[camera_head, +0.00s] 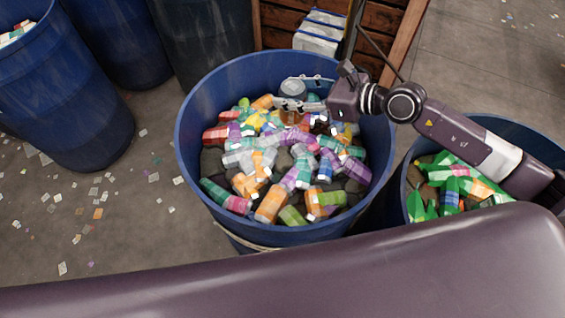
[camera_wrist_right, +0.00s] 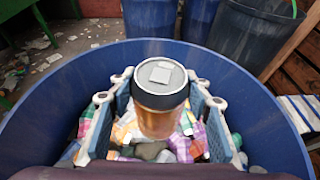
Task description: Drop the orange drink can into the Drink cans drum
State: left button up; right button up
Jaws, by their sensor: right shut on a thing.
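My right gripper (camera_head: 300,95) is shut on the orange drink can and holds it above the blue drum (camera_head: 222,88), inside its rim as seen from above. In the right wrist view the can (camera_wrist_right: 160,115) stands upright between the two fingers, with a grey top and an orange-brown body. In the head view its grey top (camera_head: 293,87) shows between the fingers. The drum holds a heap of colourful cans. No label shows on the drum. My left gripper is not in view.
Another blue drum (camera_head: 480,122) with green and coloured items stands at the right, under my right arm. More blue drums (camera_head: 70,95) stand at the left and back. A wooden crate (camera_head: 390,50) with white-and-blue packs is behind. Litter lies on the floor.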

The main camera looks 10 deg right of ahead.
jog(key=o, duration=0.9)
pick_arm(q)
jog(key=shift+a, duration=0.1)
pick_arm(e)
jog(key=shift+v, duration=6)
